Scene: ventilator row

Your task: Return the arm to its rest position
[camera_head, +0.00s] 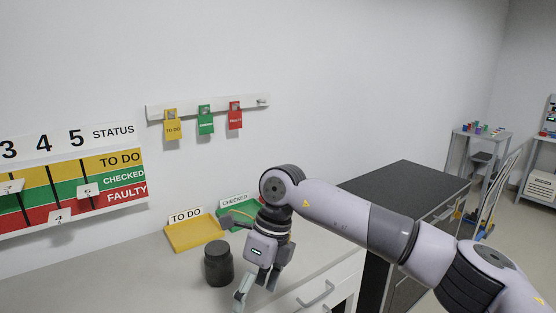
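My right arm comes in from the right and reaches across the counter. Its gripper (257,289) points down near the front of the counter, with its fingers spread apart and nothing visible between them. The gripper is to the right of a dark round container (218,264) and appears apart from it. My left arm is not in view.
A yellow TO DO tray (194,236) and a green CHECKED tray (229,211), partly hidden by my arm, stand against the wall. Tags hang on a rail (254,102). A status board (70,180) is at left. A dark-topped cabinet (405,183) stands behind my arm.

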